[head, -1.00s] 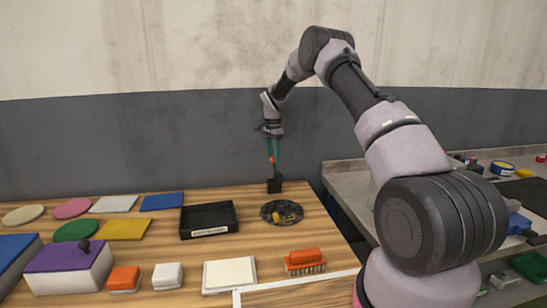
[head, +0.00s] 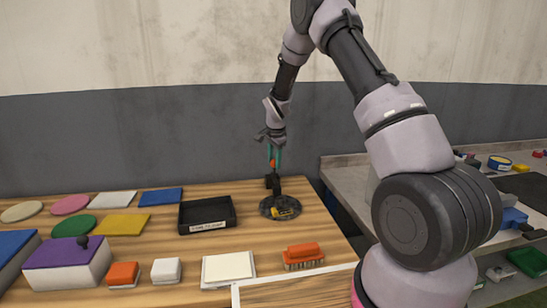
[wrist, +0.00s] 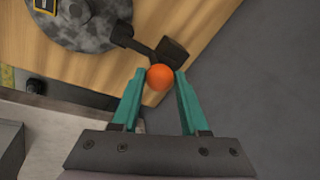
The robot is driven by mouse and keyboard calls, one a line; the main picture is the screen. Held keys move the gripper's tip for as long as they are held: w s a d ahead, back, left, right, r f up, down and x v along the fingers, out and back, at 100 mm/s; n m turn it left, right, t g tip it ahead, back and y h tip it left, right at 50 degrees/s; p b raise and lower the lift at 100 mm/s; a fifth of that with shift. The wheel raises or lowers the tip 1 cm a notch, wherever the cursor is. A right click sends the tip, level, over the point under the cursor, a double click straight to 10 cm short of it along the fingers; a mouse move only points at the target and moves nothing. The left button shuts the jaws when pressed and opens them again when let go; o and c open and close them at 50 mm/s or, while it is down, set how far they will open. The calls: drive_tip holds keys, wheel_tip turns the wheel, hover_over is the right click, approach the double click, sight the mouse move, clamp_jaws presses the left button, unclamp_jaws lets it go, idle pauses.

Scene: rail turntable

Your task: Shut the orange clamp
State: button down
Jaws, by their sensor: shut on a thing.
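The orange clamp shows an orange ball knob (wrist: 159,77) and a dark base block (wrist: 174,50) with a dark arm that reaches to the rim of the turntable (wrist: 90,33). In the head view the clamp's dark part (head: 272,182) stands just behind the turntable (head: 268,212). My gripper (head: 274,160) points down over it. In the wrist view its teal fingers (wrist: 160,80) stand on both sides of the orange knob and are shut on it. A yellow piece (head: 284,211) lies on the turntable.
A black tray (head: 207,228) stands left of the turntable. An orange brush (head: 303,255) and a white pad (head: 228,268) lie nearer the front. The grey wall (head: 180,145) is behind the table. A grey side bench (head: 345,185) is to the right.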

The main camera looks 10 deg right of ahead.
drive_tip(key=shift+s+f, duration=0.4)
drive_tip(key=shift+s, duration=0.05)
drive_tip(key=shift+s+f, duration=0.15)
drive_tip(key=shift+c, duration=2.1)
unclamp_jaws()
drive_tip(key=shift+r, duration=0.2)
drive_tip(key=shift+r, duration=0.2)
drive_tip(key=v, duration=1)
drive_tip(key=shift+r, duration=0.15)
